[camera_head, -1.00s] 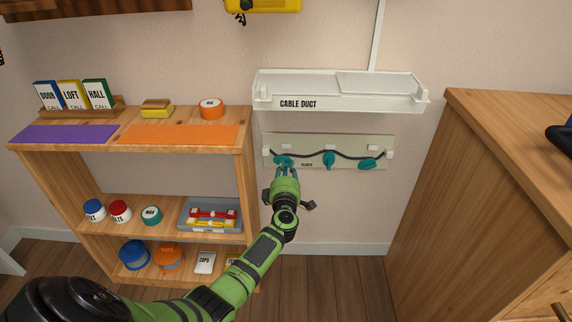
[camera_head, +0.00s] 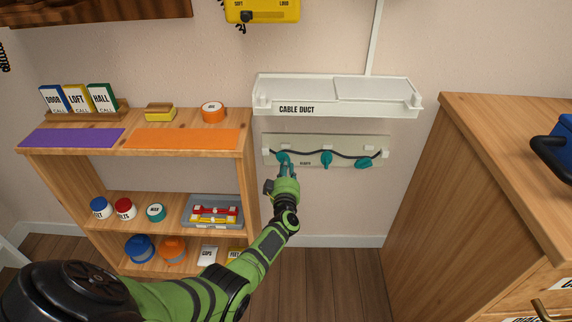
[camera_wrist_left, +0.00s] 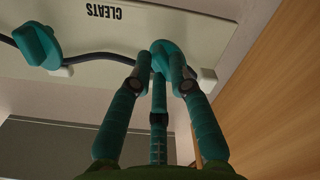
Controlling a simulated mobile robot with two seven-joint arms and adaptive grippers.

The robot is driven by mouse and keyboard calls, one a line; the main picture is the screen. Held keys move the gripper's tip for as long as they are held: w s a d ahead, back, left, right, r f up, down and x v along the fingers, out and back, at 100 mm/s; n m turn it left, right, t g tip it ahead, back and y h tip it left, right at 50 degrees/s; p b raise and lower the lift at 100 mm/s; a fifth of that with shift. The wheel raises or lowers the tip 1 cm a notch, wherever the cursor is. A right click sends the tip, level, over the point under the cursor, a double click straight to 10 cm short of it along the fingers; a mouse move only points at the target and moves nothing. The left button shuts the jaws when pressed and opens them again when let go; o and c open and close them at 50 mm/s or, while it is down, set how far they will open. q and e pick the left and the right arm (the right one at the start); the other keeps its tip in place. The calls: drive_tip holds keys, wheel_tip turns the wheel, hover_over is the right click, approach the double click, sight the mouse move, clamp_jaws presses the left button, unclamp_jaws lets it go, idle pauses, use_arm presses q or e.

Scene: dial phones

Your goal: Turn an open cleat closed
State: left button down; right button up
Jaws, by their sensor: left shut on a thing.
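The pale cleat board (camera_head: 345,143) is on the wall and carries three teal cleats with a dark cable running along them. My left gripper (camera_head: 286,168) is shut on the left cleat (camera_head: 281,156), which it partly hides. In the left wrist view the fingers (camera_wrist_left: 160,75) close around this cleat (camera_wrist_left: 165,47). The middle cleat (camera_head: 327,158) stands about upright across the cable and also shows in the left wrist view (camera_wrist_left: 38,46). The right cleat (camera_head: 363,163) lies slanted, nearer to along the cable. My right gripper is not in view.
A white cable duct shelf (camera_head: 335,106) juts out just above the board. A wooden shelf unit (camera_head: 250,165) with jars and boxes stands close on the left. A wooden cabinet (camera_head: 455,170) stands on the right.

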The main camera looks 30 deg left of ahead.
use_arm(q)
drive_tip(key=shift+f+m+p, duration=0.1)
drive_tip(key=shift+m+p, duration=0.7)
drive_tip(key=shift+m, duration=2.7)
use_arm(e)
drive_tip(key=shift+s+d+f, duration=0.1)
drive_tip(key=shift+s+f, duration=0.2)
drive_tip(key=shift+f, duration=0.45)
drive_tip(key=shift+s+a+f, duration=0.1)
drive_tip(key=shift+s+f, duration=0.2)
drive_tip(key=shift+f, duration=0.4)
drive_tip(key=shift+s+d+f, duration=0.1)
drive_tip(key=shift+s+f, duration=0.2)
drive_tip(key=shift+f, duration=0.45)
use_arm(q)
drive_tip(key=c, duration=1.1)
unclamp_jaws()
drive_tip(key=shift+c, duration=0.2)
drive_tip(key=shift+d, duration=0.1)
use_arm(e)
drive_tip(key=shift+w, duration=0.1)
use_arm(q)
drive_tip(key=v, duration=1.2)
